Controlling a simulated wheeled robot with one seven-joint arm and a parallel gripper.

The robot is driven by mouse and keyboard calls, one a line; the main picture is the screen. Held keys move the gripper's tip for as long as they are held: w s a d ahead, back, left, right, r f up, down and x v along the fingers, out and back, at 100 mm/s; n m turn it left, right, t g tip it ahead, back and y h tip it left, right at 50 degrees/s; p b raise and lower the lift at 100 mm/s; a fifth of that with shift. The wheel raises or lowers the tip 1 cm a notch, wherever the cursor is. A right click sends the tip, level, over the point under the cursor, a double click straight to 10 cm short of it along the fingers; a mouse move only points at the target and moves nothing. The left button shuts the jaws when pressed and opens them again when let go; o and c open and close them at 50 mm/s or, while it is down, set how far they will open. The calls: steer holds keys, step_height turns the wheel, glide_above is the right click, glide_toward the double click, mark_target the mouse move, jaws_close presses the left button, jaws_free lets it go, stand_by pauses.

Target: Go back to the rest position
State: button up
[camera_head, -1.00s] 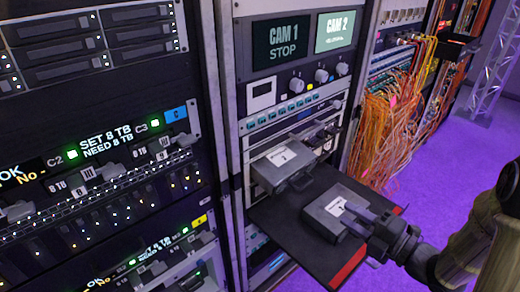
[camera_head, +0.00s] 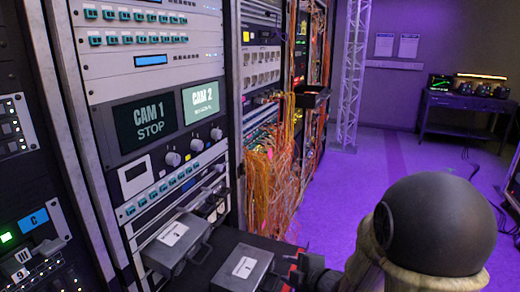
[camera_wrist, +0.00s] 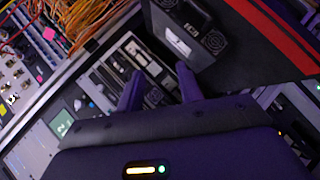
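My gripper (camera_wrist: 160,75) is open in the wrist view, its two fingers apart with nothing between them. In the head view its dark end shows at the bottom (camera_head: 303,272), just right of a grey case with a white label (camera_head: 242,270). That case rests on a black shelf and appears beyond the fingers in the wrist view (camera_wrist: 190,35), apart from them. A second grey labelled case (camera_head: 176,246) sits partly in the rack to the left. My arm's dark rounded joint fills the lower right of the head view.
The equipment rack (camera_head: 165,120) with CAM 1 and CAM 2 screens stands on the left. Orange cables (camera_head: 285,150) hang beyond it. The black shelf with a red edge (camera_wrist: 285,30) juts out. Purple floor (camera_head: 345,195) is open; a truss (camera_head: 350,75) and table (camera_head: 468,102) stand farther back.

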steer(key=s+d+f+m+g+h, duration=0.2)
steer(key=s+d+m+g+h, duration=0.15)
steer(key=s+m, duration=0.5)
steer(key=s+d+f+m+g+h, duration=0.1)
steer(key=s+d+m+g+h, duration=0.35)
steer(key=m, duration=0.65)
step_height(320, 180, up, 21)
steer(key=s+y+p, duration=0.1)
steer(key=s+p, duration=0.1)
steer(key=p, duration=1.9)
steer(key=shift+s+r, duration=0.1)
